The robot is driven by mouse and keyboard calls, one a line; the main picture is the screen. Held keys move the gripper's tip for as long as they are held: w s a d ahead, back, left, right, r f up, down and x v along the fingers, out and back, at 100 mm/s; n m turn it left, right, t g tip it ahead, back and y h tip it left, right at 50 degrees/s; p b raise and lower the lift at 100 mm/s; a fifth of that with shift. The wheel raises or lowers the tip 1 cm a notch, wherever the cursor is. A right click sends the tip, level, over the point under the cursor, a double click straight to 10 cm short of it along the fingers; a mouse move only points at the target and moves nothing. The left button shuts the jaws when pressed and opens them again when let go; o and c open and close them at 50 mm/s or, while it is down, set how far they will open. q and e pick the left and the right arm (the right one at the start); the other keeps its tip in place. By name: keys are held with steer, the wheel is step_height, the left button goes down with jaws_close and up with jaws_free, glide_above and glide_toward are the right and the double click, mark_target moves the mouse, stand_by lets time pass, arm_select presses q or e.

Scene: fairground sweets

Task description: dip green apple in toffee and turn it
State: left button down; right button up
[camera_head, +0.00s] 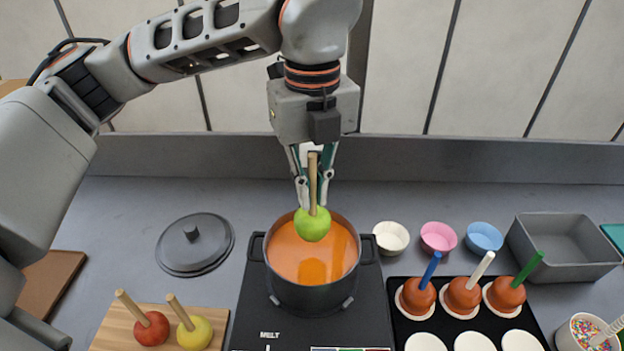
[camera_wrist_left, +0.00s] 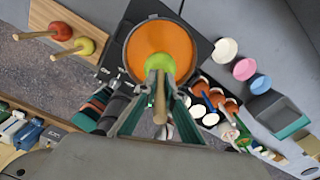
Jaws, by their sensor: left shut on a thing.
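The green apple (camera_head: 312,224) hangs upright on its wooden stick (camera_head: 313,180), above the orange toffee (camera_head: 300,258) in the dark pot (camera_head: 313,293). My left gripper (camera_head: 315,184) points down and is shut on the stick. In the left wrist view the apple (camera_wrist_left: 160,66) shows against the toffee (camera_wrist_left: 178,40), beyond the fingers (camera_wrist_left: 160,92) and stick. The apple's green surface shows no toffee coating. The exact gap between apple and toffee is hard to tell. My right gripper is not in view.
The pot stands on a black hob (camera_head: 252,312). A pot lid (camera_head: 195,243) lies to the left. A red apple (camera_head: 151,329) and yellow apple (camera_head: 195,333) lie on a wooden board. Several coated apples stand on a black tray (camera_head: 398,328) at right, near paper cups (camera_head: 438,237) and a grey bin (camera_head: 563,247).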

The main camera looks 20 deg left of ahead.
mark_target(312, 212)
arm_select(q)
steer(key=shift+f, duration=0.5)
steer(key=shift+f+b, duration=0.35)
steer(key=shift+b, duration=0.15)
step_height(312, 212, down, 3)
steer(key=shift+r+b, duration=0.1)
steer(key=shift+b, duration=1.15)
step_height(312, 212, down, 3)
steer(key=shift+r+b, duration=0.15)
steer(key=shift+b, duration=0.9)
steer(key=shift+f+b, duration=1.1)
steer(key=shift+f, duration=0.85)
steer(key=shift+f+b, duration=0.15)
steer(key=shift+b, duration=0.15)
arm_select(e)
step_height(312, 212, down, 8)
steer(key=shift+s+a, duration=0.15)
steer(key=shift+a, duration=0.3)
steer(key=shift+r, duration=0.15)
